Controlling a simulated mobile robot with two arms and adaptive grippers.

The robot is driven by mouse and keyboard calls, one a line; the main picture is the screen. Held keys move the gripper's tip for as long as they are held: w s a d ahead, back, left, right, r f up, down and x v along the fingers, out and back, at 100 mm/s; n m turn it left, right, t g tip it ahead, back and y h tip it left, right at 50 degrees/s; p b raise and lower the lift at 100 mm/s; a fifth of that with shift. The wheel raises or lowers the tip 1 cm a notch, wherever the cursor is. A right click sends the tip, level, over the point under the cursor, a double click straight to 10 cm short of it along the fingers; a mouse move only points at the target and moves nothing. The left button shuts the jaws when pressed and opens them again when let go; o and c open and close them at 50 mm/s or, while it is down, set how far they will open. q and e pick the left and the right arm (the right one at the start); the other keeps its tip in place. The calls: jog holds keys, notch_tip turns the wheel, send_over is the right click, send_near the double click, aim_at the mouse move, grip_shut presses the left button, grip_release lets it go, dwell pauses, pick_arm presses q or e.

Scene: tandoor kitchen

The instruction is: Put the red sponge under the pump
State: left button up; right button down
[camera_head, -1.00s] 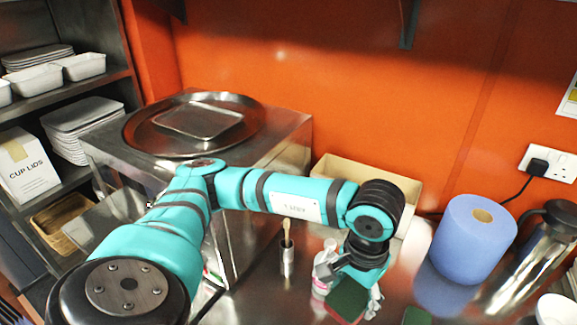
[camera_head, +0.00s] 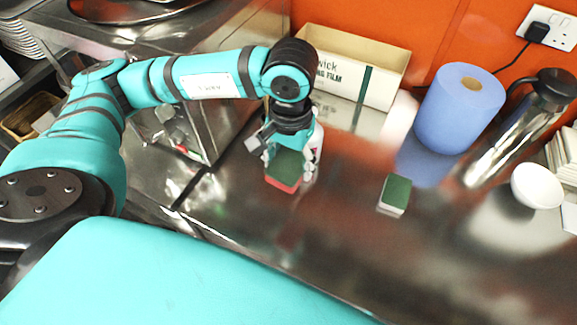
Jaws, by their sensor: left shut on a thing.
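The red sponge (camera_head: 284,184), with a dark green top layer, is held between the fingers of my left gripper (camera_head: 286,166). The gripper is shut on it and points down, low over the steel counter. I cannot tell whether the sponge touches the counter. My right gripper is not in view.
A second sponge (camera_head: 395,194), green over pale, lies on the counter to the right. Behind are a cardboard film box (camera_head: 385,82), a blue paper roll (camera_head: 460,110) and a steel flask (camera_head: 515,125). A white bowl (camera_head: 537,186) is at right. The front counter is clear.

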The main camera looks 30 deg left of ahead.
pick_arm(q)
jog(key=shift+s+a+f+b, duration=0.15)
jog(key=shift+f+b, duration=0.1)
jog(key=shift+f, duration=0.35)
jog(key=shift+s+d+f+b, duration=0.1)
jog(key=shift+f+b, duration=0.1)
jog(key=shift+f, duration=0.4)
jog(key=s+a+f+n+p, duration=0.25)
jog(key=s+n+p, duration=0.3)
jog(key=s, duration=0.45)
pick_arm(e)
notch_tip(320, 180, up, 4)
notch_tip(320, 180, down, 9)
jog(key=b, duration=0.9)
pick_arm(q)
jog(key=w+p, duration=0.2)
jog(key=w, duration=0.4)
jog(key=w+p, duration=0.2)
jog(key=w, duration=0.4)
jog(key=w+p, duration=0.2)
jog(key=w, duration=0.4)
jog(key=shift+w+a+f, duration=0.2)
jog(key=shift+a+f, duration=0.05)
jog(key=shift+a, duration=0.15)
jog(key=shift+f+p, duration=0.15)
jog(key=shift+p, duration=0.3)
jog(key=shift+f, duration=0.15)
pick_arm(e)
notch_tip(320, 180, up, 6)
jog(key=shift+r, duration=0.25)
